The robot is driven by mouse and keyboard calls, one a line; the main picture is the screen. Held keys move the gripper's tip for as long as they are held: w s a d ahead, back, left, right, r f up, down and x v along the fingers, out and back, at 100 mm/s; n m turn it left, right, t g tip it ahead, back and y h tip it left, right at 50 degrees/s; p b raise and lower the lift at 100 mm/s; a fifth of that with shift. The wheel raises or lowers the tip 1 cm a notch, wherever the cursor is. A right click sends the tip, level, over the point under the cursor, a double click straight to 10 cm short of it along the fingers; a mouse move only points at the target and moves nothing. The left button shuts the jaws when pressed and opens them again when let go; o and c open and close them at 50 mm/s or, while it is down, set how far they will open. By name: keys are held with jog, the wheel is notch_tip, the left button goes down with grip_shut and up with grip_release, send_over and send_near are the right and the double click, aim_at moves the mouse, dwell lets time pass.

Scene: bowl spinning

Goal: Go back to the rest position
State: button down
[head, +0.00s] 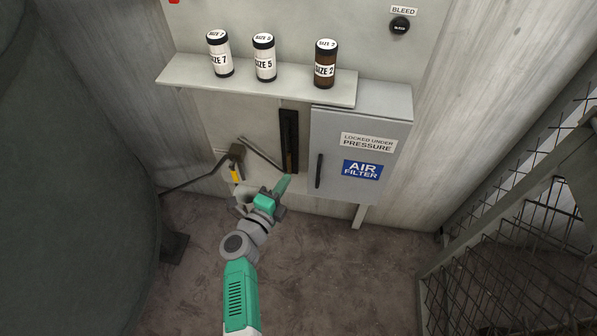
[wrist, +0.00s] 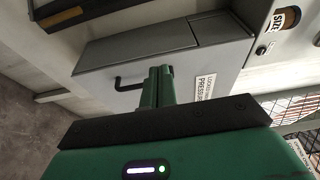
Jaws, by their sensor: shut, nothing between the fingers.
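My gripper (head: 284,184) is shut with nothing between its fingers. In the head view it is in front of the wall, low and left of the grey air filter cabinet (head: 358,146). In the wrist view my green fingers (wrist: 158,88) are pressed together, and the cabinet (wrist: 150,50) with its dark handle (wrist: 130,84) lies beyond them. The cabinet door looks closed. I cannot tell from the views how far the fingertips are from the handle.
A shelf (head: 255,80) above holds a Size 7 canister (head: 220,55), a Size 5 canister (head: 264,58) and a brown Size 2 canister (head: 325,64). A large dark tank (head: 70,180) stands left, wire mesh (head: 520,220) right. A bleed button (head: 399,26) is upper right.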

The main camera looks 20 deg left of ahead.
jog(key=s+a, duration=0.1)
jog(key=a, duration=0.5)
jog(key=shift+s+r, duration=0.2)
jog(key=shift+s, duration=0.05)
